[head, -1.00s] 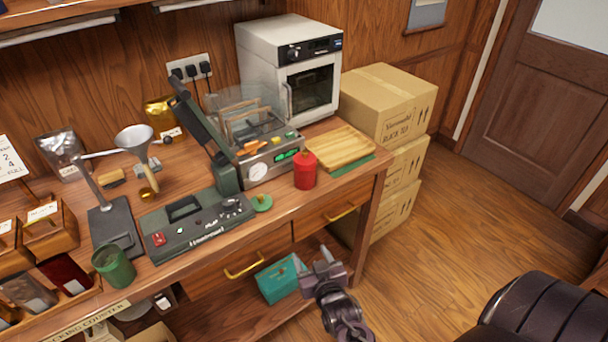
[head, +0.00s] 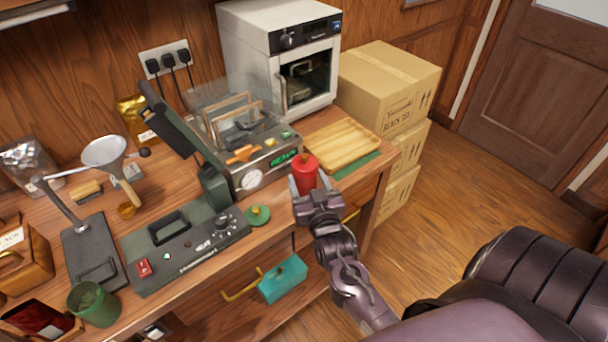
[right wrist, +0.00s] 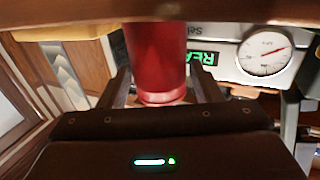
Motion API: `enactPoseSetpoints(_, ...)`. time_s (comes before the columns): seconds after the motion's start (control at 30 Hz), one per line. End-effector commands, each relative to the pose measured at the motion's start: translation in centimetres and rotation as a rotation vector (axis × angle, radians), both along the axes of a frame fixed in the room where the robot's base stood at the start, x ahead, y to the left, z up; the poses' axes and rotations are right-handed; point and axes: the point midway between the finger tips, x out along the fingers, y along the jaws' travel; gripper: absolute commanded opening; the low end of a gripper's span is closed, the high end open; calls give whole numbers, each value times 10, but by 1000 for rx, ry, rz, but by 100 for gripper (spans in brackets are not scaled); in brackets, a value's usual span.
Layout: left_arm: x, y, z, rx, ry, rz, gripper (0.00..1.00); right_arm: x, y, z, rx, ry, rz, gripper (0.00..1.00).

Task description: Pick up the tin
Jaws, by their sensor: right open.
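The red tin (head: 305,168) stands upright near the front edge of the wooden counter, just left of the bamboo tray. My right gripper (head: 307,186) is open at the tin's front side, with a finger on either side of it. In the right wrist view the tin (right wrist: 156,60) fills much of the room between the two fingers (right wrist: 161,88). I cannot tell whether either finger touches it. The tin's lower part is partly hidden by the gripper in the head view. My left gripper is not in view.
A sealing machine (head: 262,165) is close left of the tin, and the bamboo tray (head: 342,146) is close right. A green lid (head: 258,215) lies to the left. A teal box (head: 283,278) is below the counter. Cardboard boxes (head: 388,85) are stacked beyond the right end.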

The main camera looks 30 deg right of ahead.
Motion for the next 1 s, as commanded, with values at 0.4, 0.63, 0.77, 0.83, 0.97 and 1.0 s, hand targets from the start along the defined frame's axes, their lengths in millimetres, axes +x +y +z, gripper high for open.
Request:
enactPoseSetpoints(0.4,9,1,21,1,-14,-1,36,49,-17,4,-1,0,0,59)
enactPoseSetpoints(0.63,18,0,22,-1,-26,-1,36,50,-18,2,0,0,0,59)
enactPoseSetpoints(0.77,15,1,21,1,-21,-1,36,50,-17,2,0,0,0,46)
enactPoseSetpoints(0.83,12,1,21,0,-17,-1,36,50,-17,2,0,0,0,37)
enactPoseSetpoints(0.97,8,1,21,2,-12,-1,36,50,-17,3,0,-1,0,28)
enactPoseSetpoints(1.0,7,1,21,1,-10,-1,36,50,-17,3,0,-1,0,28)
